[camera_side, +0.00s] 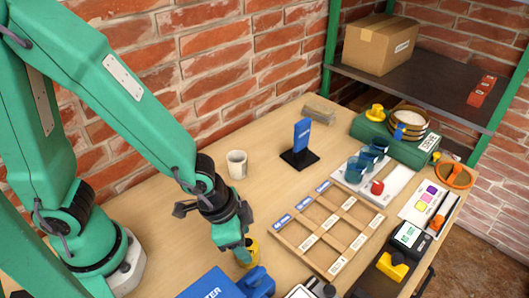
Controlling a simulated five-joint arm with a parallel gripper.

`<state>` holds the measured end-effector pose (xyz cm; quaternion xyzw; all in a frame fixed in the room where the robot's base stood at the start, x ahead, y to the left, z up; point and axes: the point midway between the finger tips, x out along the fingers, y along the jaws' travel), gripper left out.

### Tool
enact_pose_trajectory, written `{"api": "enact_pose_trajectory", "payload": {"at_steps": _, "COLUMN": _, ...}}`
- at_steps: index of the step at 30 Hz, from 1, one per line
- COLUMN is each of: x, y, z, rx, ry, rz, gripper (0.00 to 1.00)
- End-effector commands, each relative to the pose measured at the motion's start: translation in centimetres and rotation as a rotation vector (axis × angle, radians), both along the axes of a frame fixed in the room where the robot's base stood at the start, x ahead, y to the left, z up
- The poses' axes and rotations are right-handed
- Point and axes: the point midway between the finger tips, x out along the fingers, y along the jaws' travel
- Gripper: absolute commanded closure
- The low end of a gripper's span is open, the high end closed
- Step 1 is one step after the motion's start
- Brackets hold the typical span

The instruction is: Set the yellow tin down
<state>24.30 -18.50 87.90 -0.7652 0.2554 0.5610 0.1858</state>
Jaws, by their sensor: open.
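The yellow tin (251,249) stands on the wooden table just beneath and beside my gripper. It is small and partly hidden by the green jaw. My gripper (240,255) points down over it and is open. The jaw is close to the tin, and I cannot tell whether it touches it. The tin's base is partly covered by the jaw and the blue object in front.
A blue box (212,286) and another blue object (257,282) are close in front. A wooden compartment tray (276,237) is to the right. A white cup (236,164) and a blue sign on a black stand (301,140) are behind. Bare table lies left of the tray.

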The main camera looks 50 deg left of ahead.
Motion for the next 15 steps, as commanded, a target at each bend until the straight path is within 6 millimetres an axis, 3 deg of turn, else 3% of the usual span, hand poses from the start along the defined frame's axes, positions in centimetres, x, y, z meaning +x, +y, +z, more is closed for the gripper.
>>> {"api": "enact_pose_trajectory", "payload": {"at_steps": 15, "x": -1.0, "y": 0.8, "z": 4.6, "rx": -0.002, "ry": -0.003, "rz": 0.0, "gripper": 0.45}}
